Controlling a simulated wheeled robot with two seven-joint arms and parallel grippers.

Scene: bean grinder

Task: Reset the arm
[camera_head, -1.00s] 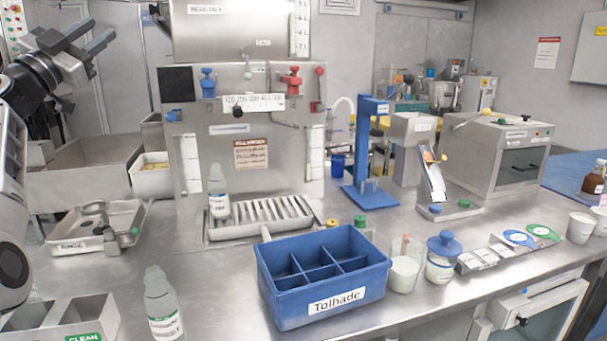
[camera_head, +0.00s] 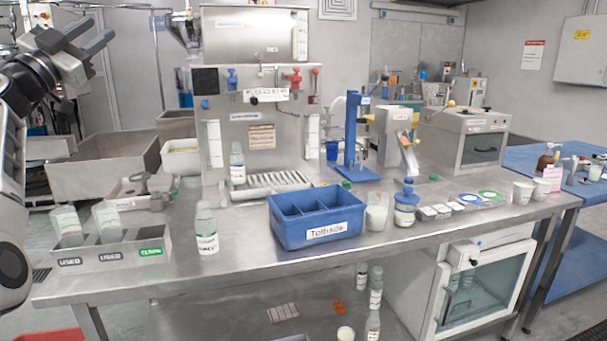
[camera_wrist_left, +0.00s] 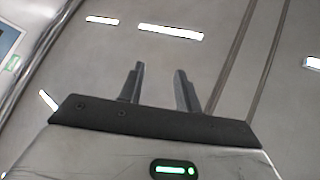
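My left gripper (camera_head: 88,38) is raised at the upper left of the head view, away from the table. Its two dark fingers are apart with nothing between them. In the left wrist view the left gripper (camera_wrist_left: 160,90) also shows open and empty, with ceiling and lights behind it. My right gripper is in neither view.
A steel table (camera_head: 235,257) holds a blue divided box (camera_head: 318,232), a bottle (camera_head: 206,228), a steel rack (camera_head: 110,255) with bottles, and a large steel machine (camera_head: 262,120). A second table with a blue top (camera_head: 537,163) stands at the right.

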